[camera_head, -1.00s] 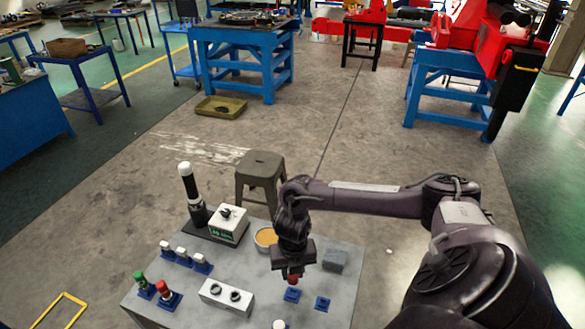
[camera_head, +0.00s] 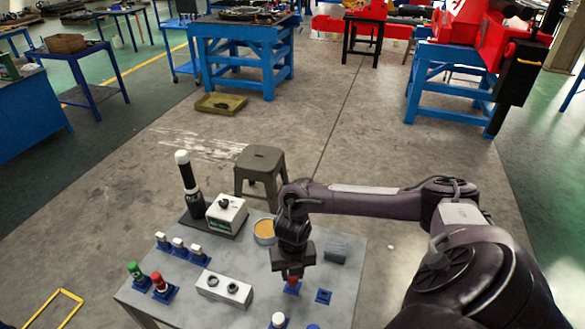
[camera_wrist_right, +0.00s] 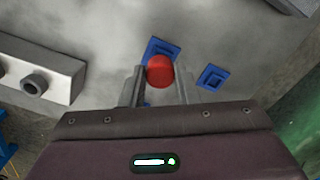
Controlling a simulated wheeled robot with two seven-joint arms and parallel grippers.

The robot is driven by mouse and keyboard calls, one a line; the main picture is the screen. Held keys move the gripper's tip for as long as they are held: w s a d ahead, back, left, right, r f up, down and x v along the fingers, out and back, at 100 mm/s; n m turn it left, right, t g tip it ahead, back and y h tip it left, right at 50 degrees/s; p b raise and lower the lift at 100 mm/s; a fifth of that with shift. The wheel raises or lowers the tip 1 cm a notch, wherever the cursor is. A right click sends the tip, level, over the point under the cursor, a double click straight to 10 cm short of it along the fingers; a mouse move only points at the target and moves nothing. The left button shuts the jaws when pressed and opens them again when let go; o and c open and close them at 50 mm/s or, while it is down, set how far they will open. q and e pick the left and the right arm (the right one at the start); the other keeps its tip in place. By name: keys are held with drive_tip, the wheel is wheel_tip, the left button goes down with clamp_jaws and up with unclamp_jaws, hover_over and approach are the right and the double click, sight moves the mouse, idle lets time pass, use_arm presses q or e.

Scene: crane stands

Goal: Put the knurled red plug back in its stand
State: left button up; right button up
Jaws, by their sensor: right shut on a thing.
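My right gripper (camera_head: 293,270) is shut on the knurled red plug (camera_head: 293,279) and points down over the grey table. The red plug shows as a round red end (camera_wrist_right: 159,70) between the two fingers in the right wrist view. A blue square stand (camera_head: 291,289) is right below the plug in the head view, and in the wrist view it (camera_wrist_right: 158,47) is partly hidden behind the plug. I cannot tell whether the plug touches it. A second blue stand (camera_head: 324,297) sits to the right, empty. My left gripper is not in view.
Another red plug (camera_head: 159,283) and a green one (camera_head: 136,270) stand in blue stands at left. Several white plugs (camera_head: 178,243) stand behind them. A white two-post block (camera_head: 223,290), an orange-filled dish (camera_head: 264,231) and a grey block (camera_head: 336,248) are near the gripper.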

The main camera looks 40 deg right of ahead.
drive_tip(key=shift+f, duration=0.15)
idle(0.4)
drive_tip(key=shift+f+b, duration=0.75)
drive_tip(key=shift+f, duration=0.05)
drive_tip(key=o, duration=1.1)
wheel_tip(320, 180, up, 5)
drive_tip(key=p, duration=0.4)
drive_tip(key=shift+p, duration=0.3)
drive_tip(key=shift+r, duration=0.1)
